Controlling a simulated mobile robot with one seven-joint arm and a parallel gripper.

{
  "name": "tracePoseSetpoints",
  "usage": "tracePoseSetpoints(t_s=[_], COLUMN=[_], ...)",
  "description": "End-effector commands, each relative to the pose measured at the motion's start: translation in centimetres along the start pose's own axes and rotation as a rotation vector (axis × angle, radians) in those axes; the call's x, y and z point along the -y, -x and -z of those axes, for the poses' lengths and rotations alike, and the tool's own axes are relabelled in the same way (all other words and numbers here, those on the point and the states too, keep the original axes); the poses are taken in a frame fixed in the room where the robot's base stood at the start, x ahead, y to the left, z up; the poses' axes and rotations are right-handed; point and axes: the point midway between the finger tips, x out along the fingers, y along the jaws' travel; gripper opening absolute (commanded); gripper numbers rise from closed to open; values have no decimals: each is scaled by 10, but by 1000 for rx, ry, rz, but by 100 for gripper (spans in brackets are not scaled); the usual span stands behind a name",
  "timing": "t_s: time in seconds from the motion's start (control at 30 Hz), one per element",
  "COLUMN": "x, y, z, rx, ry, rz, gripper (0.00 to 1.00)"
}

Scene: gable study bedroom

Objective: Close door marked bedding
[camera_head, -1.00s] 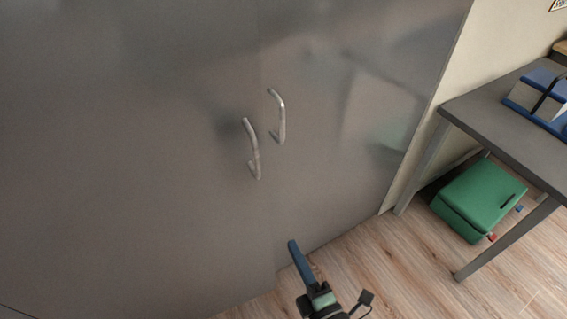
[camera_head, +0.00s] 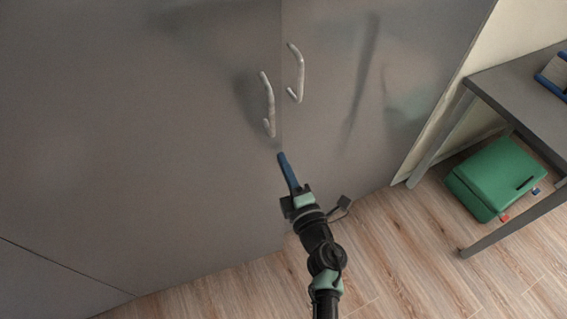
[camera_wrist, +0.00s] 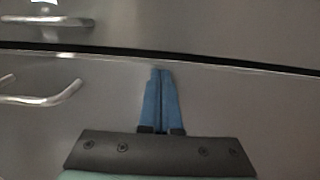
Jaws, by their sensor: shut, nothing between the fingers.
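Two flat grey cabinet doors fill most of the head view: a left door (camera_head: 130,150) and a right door (camera_head: 350,100). Each has a bar handle by the seam, the left handle (camera_head: 268,105) and the right handle (camera_head: 297,72). No bedding mark is readable, so I cannot tell which door bears it. My gripper (camera_head: 281,155) is shut and empty, just below the left handle near the seam. In the wrist view its blue fingers (camera_wrist: 160,72) point at a dark gap (camera_wrist: 200,62) between the door panels; contact is unclear. Two handles (camera_wrist: 40,92) show at left there.
A grey desk (camera_head: 525,85) stands at right, with a blue item (camera_head: 555,72) on top at the picture's edge. A green box (camera_head: 497,175) sits on the floor under it. Wooden floor (camera_head: 400,250) in front of the right door is clear.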

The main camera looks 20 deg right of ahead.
Motion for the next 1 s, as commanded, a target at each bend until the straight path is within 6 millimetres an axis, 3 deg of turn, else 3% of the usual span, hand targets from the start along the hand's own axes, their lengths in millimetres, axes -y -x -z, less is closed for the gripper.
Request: tracePoseSetpoints(t_s=[0.53,1.0], x=[1,1], y=[-12,-83], z=[0,2], rx=[-9,-119], ry=[0,1], rz=[-1,-2], gripper=[0,0])
